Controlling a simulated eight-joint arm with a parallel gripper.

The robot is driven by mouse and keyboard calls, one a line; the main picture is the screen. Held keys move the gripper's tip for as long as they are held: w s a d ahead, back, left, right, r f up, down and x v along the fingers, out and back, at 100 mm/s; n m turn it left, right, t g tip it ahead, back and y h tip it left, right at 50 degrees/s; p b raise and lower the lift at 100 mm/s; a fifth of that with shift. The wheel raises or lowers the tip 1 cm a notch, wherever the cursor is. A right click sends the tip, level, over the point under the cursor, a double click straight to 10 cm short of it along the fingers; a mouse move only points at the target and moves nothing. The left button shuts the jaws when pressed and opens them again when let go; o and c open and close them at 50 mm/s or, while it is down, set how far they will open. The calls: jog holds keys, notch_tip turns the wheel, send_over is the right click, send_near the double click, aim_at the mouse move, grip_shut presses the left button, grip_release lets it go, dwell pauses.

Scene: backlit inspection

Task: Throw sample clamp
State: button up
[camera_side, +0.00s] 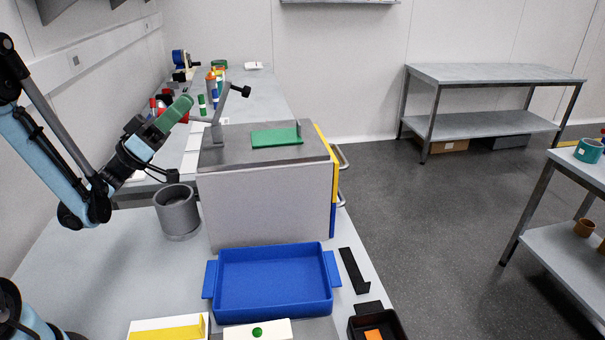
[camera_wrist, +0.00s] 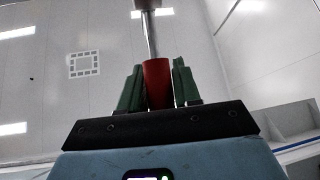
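The sample clamp (camera_side: 217,128) stands on top of the grey-topped box, a grey post with an arm ending in a black knob. A thin rod runs from it left to a red grip beside my gripper (camera_side: 184,103). In the wrist view, my gripper's green fingers (camera_wrist: 159,88) flank a red cylindrical handle (camera_wrist: 157,82) closely on both sides and look shut on it. A metal rod leads on from the handle to another dark red part at the top edge. The fingers partly hide the handle in the side view.
A green plate (camera_side: 276,138) lies on the box (camera_side: 262,200). A grey cup (camera_side: 177,212) stands left of it and a blue tray (camera_side: 272,283) in front. Bottles and red items crowd the bench behind.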

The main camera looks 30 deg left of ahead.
jog(key=shift+o, duration=1.4)
